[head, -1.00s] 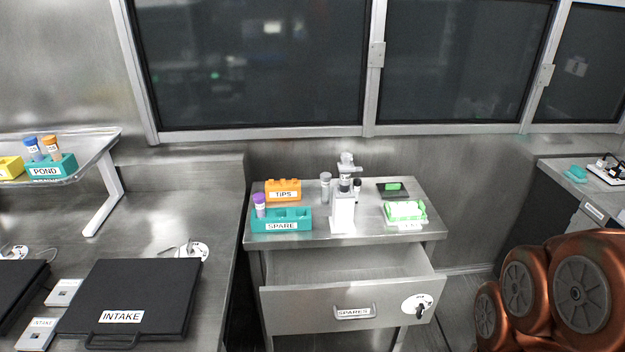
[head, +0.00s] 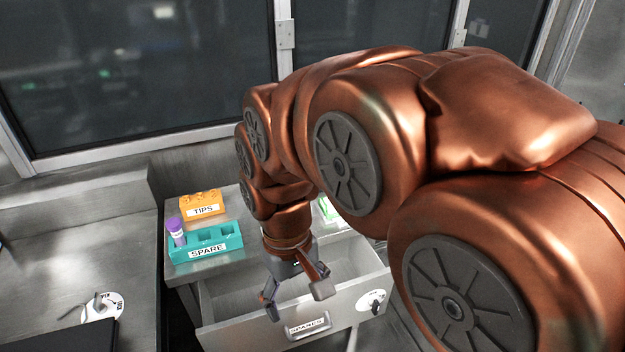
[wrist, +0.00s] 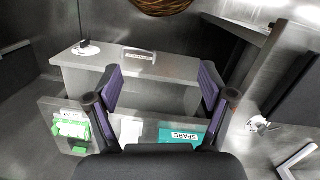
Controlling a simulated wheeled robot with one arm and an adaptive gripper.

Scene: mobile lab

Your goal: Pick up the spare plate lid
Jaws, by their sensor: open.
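I cannot make out a plate lid in either view. The drawer labelled SPARES (head: 345,312) stands pulled open under the small steel cabinet; the part of its inside that shows looks bare, and my arm hides some of it. My gripper (head: 297,298) is open and empty, pointing down over the front of the drawer. In the wrist view its two fingers (wrist: 160,90) are spread apart, with the drawer front (wrist: 110,62) beyond them and nothing between the pads that I can tell as held.
On the cabinet top stand an orange TIPS block (head: 201,206) and a teal SPARE rack (head: 222,240) with a purple-capped tube (head: 176,231). A green rack (wrist: 80,132) is mostly hidden by my arm in the head view. A steel bench (head: 75,230) is at left.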

